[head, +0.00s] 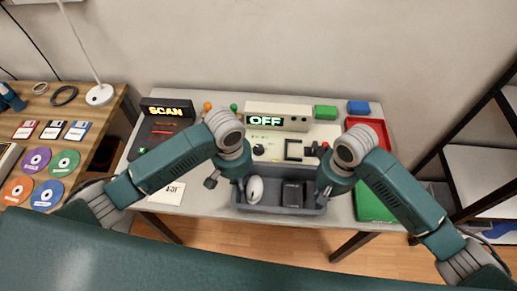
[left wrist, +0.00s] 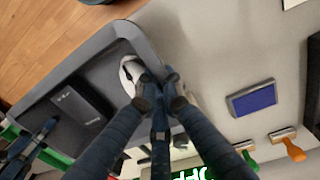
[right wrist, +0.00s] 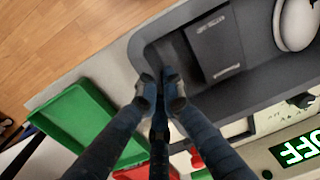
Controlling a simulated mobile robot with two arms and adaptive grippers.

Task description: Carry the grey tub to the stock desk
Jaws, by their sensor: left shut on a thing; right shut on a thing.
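The grey tub (head: 277,210) is at the front edge of the light table, between my two grippers. It holds a white mouse (head: 254,189) and a black box (head: 293,194). My left gripper (head: 238,186) is shut on the tub's left end wall; the left wrist view shows its fingers (left wrist: 160,88) at the rim. My right gripper (head: 322,192) is shut on the right end wall; its fingers (right wrist: 160,88) also show in the right wrist view. The tub looks about level. I cannot tell whether its base touches the table.
A device with a lit OFF sign (head: 278,117) stands behind the tub, and a SCAN unit (head: 167,110) is at back left. A green tray (head: 371,206) lies right of the tub. A wooden desk with discs (head: 66,163) is at left, a dark-framed shelf (head: 480,166) at right.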

